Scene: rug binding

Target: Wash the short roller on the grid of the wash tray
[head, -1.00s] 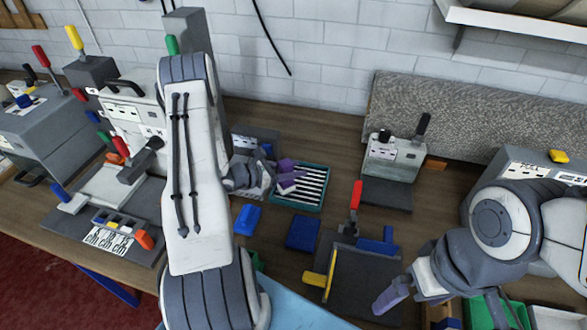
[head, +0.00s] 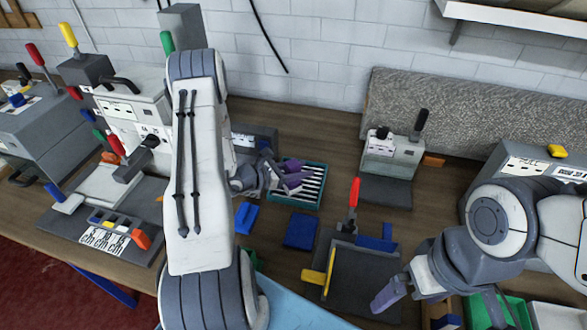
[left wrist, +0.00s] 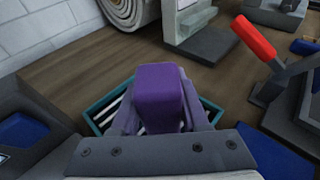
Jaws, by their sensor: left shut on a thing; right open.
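The wash tray (head: 322,188) is a teal tray with a grid of black and white stripes, left of centre on the bench. My left gripper (head: 290,178) is over it, shut on a purple block-shaped piece that looks like the short roller's handle (left wrist: 160,90). In the left wrist view the tray's teal rim (left wrist: 213,112) shows around the fingers, below the purple piece. The roller's lower end is hidden, so I cannot tell whether it touches the grid. My right gripper (head: 388,294) is open and empty at the lower right.
Two blue pads (head: 246,218) (head: 300,231) lie in front of the tray. A dark press with a red lever (head: 354,192) and a yellow bar stands to its right. A grey machine (head: 393,150) stands behind right, before a rolled rug (head: 460,115).

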